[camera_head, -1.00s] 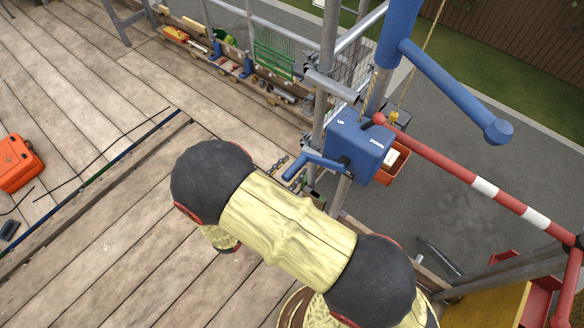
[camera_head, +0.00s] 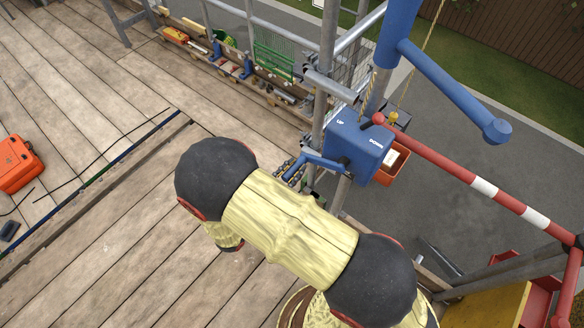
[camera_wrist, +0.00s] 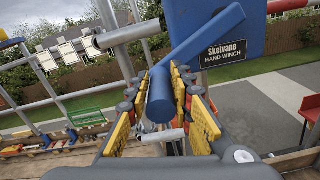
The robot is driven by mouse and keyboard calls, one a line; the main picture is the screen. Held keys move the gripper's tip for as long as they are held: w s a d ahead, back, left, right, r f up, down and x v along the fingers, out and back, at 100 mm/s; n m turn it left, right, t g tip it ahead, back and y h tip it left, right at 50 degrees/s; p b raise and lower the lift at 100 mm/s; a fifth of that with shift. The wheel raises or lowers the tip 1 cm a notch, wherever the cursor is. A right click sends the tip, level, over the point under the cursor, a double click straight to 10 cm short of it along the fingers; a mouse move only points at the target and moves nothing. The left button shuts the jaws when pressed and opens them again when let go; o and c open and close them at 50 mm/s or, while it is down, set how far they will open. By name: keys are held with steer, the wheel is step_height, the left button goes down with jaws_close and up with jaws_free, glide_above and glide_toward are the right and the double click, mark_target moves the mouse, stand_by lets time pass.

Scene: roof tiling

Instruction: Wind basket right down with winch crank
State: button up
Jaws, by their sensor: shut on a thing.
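The blue winch box (camera_head: 360,145), marked UP and DOWN, is fixed to a scaffold pole. It also shows in the wrist view (camera_wrist: 240,20) with a "Skelvane hand winch" label. Its blue crank (camera_head: 323,160) points left from the box. My gripper (camera_head: 288,171) is at the crank's outer end, partly hidden behind my arm. In the wrist view my gripper's yellow-padded fingers (camera_wrist: 164,80) are shut around the blue crank handle (camera_wrist: 160,100). The orange-red basket (camera_head: 395,168) hangs just behind the winch box, partly hidden by it, with something white inside.
A red-and-white barrier bar (camera_head: 485,187) runs right from the winch. A blue hoist arm (camera_head: 450,85) is above it. Scaffold poles (camera_head: 322,90) stand beside the winch. An orange case (camera_head: 16,163) lies at left. The plank deck is largely clear.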

steer(key=shift+w+a+r, duration=0.2)
steer(key=shift+a+r, duration=0.05)
steer(key=shift+a, duration=0.15)
jaws_close()
steer(key=shift+f, duration=0.15)
steer(key=shift+s+d+f+n+p, duration=0.15)
steer(key=shift+f+n+p, duration=0.05)
steer(key=shift+f+n, duration=0.2)
steer(key=shift+s+d+f+n+p, duration=0.1)
steer(key=shift+d+f+n+p, duration=0.05)
steer(key=shift+f+n, duration=0.25)
steer(key=s+d+f+n+p, duration=0.3)
steer(key=s+d+n, duration=0.15)
steer(key=n, duration=0.25)
steer(key=s+d+f+n+p, duration=0.2)
steer(key=s+d+f+n, duration=0.2)
steer(key=d+n, duration=0.25)
steer(key=s+d+r+n+p, duration=0.5)
steer(key=d+n, duration=0.1)
steer(key=n, duration=0.2)
step_height(320, 180, up, 11)
steer(key=s+d+n+p, duration=0.1)
steer(key=d+n+p, duration=0.1)
steer(key=n+p, duration=0.6)
steer(key=shift+s+d+n+p, duration=0.25)
steer(key=shift+n+p, duration=0.1)
steer(key=shift+n, duration=0.4)
